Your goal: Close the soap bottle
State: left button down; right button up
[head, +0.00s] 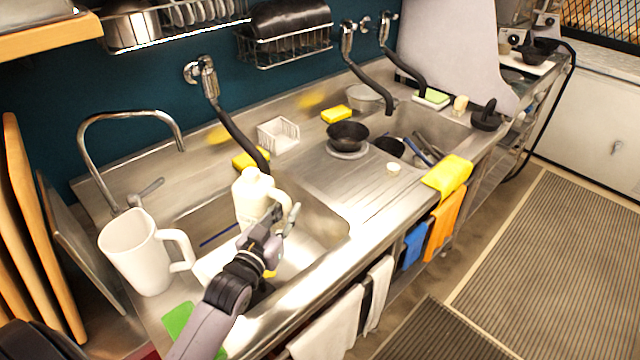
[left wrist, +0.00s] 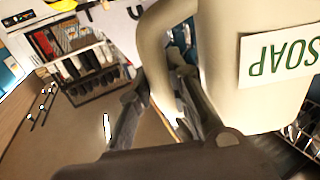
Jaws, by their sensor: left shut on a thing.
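The soap bottle (head: 250,203) is a cream-white jug with a side handle, held roughly upright over the left sink basin. In the left wrist view the bottle (left wrist: 225,70) fills the upper right, its SOAP label upside down. My left gripper (head: 283,218) is shut on the bottle's handle; in the left wrist view its dark fingers are at the handle. A small, round cream piece (head: 393,168) that looks like a cap lies on the drainboard, apart from the bottle. Whether the bottle's mouth is covered is too small to tell. My right gripper is not in view.
A large white pitcher (head: 135,250) stands left of the basin. A black bowl (head: 347,135) and a yellow cloth (head: 449,174) are on the right side of the counter. A black hose tap (head: 238,125) hangs behind the bottle. The ribbed drainboard (head: 350,188) is mostly clear.

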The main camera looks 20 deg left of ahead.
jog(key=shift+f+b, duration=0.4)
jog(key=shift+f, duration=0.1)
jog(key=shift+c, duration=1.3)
pick_arm(q)
jog(key=s+d+r+b, duration=0.1)
jog(key=s+d, duration=1)
jog(key=s, duration=0.4)
jog(key=shift+s+r, duration=0.2)
jog(key=shift+s, duration=0.2)
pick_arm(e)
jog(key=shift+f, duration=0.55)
pick_arm(q)
jog(key=shift+a, duration=0.1)
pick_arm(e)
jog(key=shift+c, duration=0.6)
